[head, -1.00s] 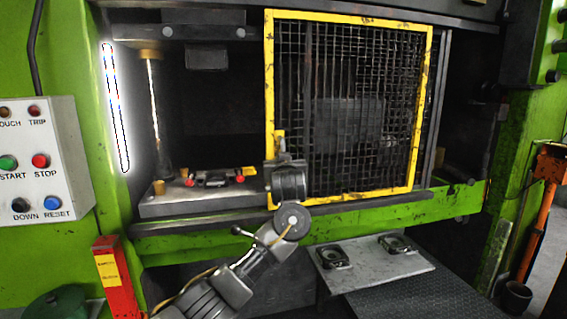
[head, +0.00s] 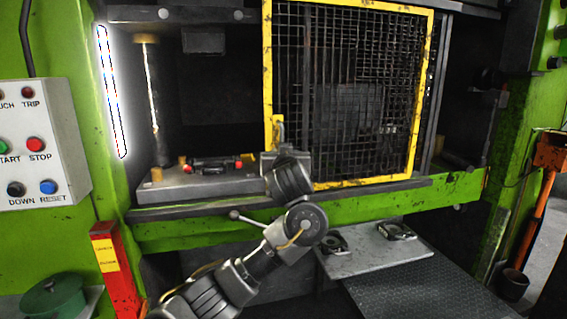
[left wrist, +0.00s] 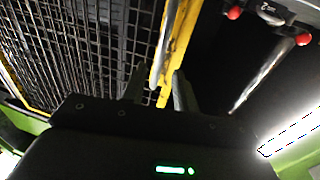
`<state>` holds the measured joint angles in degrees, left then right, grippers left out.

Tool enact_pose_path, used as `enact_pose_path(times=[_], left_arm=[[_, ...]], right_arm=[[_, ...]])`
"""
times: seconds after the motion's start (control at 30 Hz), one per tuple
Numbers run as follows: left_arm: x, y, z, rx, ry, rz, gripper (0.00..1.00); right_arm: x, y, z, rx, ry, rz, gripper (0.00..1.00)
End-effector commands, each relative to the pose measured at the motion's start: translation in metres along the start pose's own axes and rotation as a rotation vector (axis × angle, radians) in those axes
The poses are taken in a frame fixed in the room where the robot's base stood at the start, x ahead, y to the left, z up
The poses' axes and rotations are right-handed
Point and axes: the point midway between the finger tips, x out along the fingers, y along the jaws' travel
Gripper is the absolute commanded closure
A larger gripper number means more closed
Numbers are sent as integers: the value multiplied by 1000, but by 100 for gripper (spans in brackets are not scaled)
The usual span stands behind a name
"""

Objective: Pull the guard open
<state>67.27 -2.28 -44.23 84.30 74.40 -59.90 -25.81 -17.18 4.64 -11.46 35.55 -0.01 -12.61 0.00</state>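The guard is a yellow frame (head: 266,75) filled with dark wire mesh, standing upright across the right part of the press opening. Its yellow handle (head: 278,128) is at the lower left edge of the frame. My left gripper (head: 278,150) is at this handle, its fingers mostly hidden by my wrist in the head view. My right gripper is in neither view.
Left of the guard the press opening is uncovered, with a die block (head: 205,182) and a post (head: 150,100). A control panel (head: 38,145) is at the left. A grey shelf (head: 370,255) is below the guard. A red post (head: 115,270) stands at the lower left.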

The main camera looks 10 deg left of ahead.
Motion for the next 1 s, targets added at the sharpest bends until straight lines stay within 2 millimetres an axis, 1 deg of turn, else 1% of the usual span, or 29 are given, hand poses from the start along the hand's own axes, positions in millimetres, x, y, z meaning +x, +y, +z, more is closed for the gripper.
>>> enact_pose_path(times=[0.03,0.07,0.1,0.3,0.5,0.83,0.87,0.93,0.97,1.0], left_arm=[[-9,2,1,-2,2,5,71],[-13,2,1,-3,1,6,71],[-18,6,-1,-7,-1,17,71],[-32,5,-2,-5,2,15,71],[-37,0,0,-1,-2,3,71],[-37,0,1,1,-3,1,71],[-36,0,3,4,-5,-1,71],[-31,-2,15,17,-20,-10,71],[-28,-3,24,28,-30,-15,71],[-22,-5,40,46,-49,-25,71]], right_arm=[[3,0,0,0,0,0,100],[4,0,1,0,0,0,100],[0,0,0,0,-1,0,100],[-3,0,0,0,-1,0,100],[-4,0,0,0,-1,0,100],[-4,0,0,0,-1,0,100],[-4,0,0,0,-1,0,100],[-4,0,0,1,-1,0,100],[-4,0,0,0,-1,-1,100],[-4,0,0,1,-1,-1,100]])
